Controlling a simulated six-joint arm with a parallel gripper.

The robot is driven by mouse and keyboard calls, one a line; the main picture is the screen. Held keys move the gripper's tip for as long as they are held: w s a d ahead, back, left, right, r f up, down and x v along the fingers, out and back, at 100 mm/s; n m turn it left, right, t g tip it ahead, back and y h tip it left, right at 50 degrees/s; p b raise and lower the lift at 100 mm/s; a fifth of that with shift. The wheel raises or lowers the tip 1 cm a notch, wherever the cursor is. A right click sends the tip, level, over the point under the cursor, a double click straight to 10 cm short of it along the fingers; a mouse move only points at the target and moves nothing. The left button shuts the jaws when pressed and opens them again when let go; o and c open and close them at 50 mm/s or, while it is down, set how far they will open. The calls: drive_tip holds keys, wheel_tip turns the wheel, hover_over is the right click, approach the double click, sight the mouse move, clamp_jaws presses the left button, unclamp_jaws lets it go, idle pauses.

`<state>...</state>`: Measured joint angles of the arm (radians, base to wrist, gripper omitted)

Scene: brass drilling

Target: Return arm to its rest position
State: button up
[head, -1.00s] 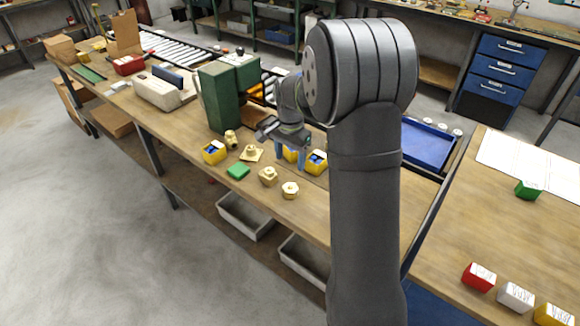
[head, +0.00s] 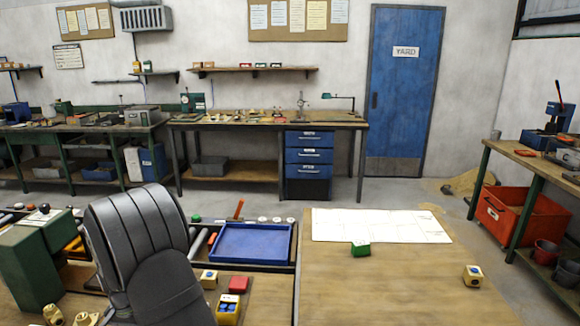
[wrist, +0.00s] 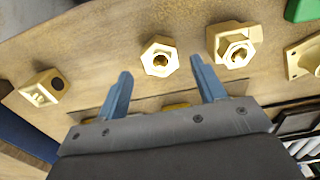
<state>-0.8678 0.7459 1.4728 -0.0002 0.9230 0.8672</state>
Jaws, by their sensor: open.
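My gripper (wrist: 163,90) shows in the wrist view with its two blue fingers spread apart and nothing between them. It hangs above a wooden bench (wrist: 120,50). A hexagonal brass fitting (wrist: 160,57) lies beyond the fingertips, apart from them. Another brass fitting (wrist: 234,44) lies to its right, and a brass block with a hole (wrist: 41,92) lies at the left. A flanged brass piece (wrist: 304,58) is cut off at the right edge. In the head view my arm link fills the lower left and the gripper is hidden.
In the head view a green machine (head: 32,262) stands left of my arm.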

wheel_tip(320, 180, down, 4)
drive_tip(key=shift+r, duration=2.25)
drive_tip(key=shift+f, duration=0.1)
wheel_tip(320, 180, up, 8)
wheel_tip(320, 180, down, 12)
drive_tip(key=shift+r, duration=0.1)
drive_tip(key=r, duration=0.5)
drive_tip(key=shift+w+d+r, duration=0.1)
drive_tip(key=shift+w+d, duration=0.05)
drive_tip(key=shift+d, duration=0.2)
drive_tip(key=w+d+r+m, duration=0.2)
drive_tip(key=w+d+r, duration=0.15)
drive_tip(key=d, duration=0.65)
drive_tip(key=w+d+r+m, duration=0.15)
drive_tip(key=w+d, duration=0.35)
drive_tip(key=d, duration=0.5)
drive_tip(key=w+d+r+m, duration=0.1)
drive_tip(key=w+d+r, duration=0.3)
drive_tip(key=d, duration=0.6)
drive_tip(key=d+r+m, duration=0.1)
drive_tip(key=d+m, duration=0.3)
drive_tip(key=d, duration=1.9)
drive_tip(key=shift+w+d+r+m, duration=0.15)
drive_tip(key=shift+w+r+m, duration=0.05)
drive_tip(key=shift+r+m, duration=0.15)
